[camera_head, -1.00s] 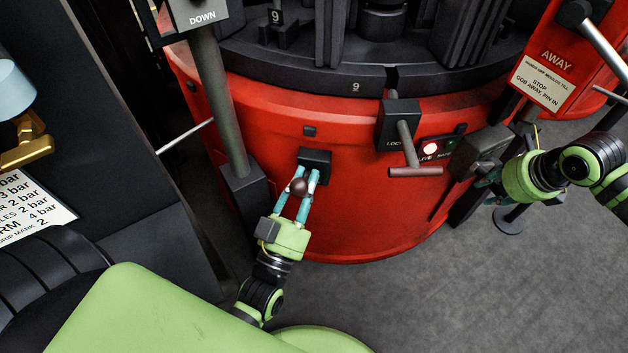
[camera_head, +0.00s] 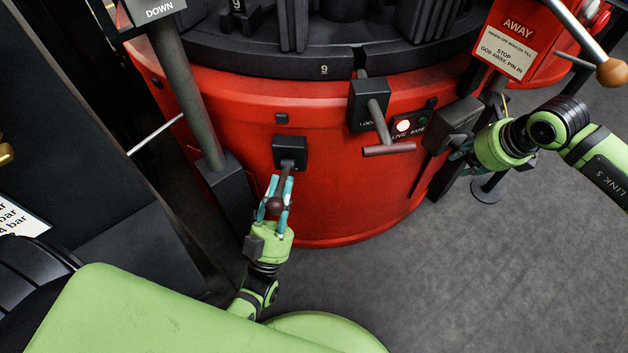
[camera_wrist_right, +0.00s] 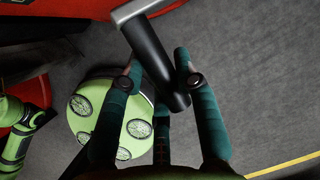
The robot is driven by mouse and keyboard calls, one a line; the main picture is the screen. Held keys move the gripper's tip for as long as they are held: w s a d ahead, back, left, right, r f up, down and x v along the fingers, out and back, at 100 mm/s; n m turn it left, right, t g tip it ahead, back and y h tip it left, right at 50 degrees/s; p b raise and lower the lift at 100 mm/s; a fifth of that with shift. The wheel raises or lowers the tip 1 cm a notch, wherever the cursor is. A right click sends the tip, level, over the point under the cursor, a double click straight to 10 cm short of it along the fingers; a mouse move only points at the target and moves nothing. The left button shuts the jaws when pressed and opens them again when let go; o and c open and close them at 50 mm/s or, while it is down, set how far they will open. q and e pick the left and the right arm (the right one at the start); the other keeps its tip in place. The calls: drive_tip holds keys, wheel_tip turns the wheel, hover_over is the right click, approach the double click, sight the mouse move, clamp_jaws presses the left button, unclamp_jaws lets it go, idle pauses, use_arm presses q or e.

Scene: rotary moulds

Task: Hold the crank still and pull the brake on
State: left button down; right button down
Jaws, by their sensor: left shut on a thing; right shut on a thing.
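The brake lever, a dark shaft (camera_head: 286,173) with a brown ball knob (camera_head: 275,205), comes out of a black box (camera_head: 290,153) on the front of the red drum. My left gripper (camera_head: 276,196) is shut on the knob, with its teal fingers on either side of it. My right gripper (camera_head: 461,152) is at the drum's right side, its fingers partly hidden behind a dark box. In the right wrist view, the crank's black handle (camera_wrist_right: 157,65) on a grey metal arm (camera_wrist_right: 135,10) lies between the fingers of my right gripper (camera_wrist_right: 162,80), which is shut on it.
A lock T-handle (camera_head: 388,150) sticks out between the two grippers, beside a lit LIVE lamp (camera_head: 404,125). The DOWN lever (camera_head: 190,95) stands left of the brake. A red AWAY panel (camera_head: 510,40) is at upper right. Grey floor (camera_head: 420,290) is clear in front.

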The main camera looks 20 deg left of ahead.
drive_tip(key=shift+d, duration=0.15)
use_arm(q)
drive_tip(key=c, duration=1.1)
unclamp_jaws()
drive_tip(key=shift+r, duration=0.1)
drive_tip(key=shift+s, duration=0.1)
use_arm(e)
drive_tip(key=shift+d, duration=0.1)
use_arm(q)
drive_tip(key=shift+v, duration=6.1)
use_arm(e)
drive_tip(key=c, duration=0.8)
unclamp_jaws()
drive_tip(key=shift+c, duration=0.2)
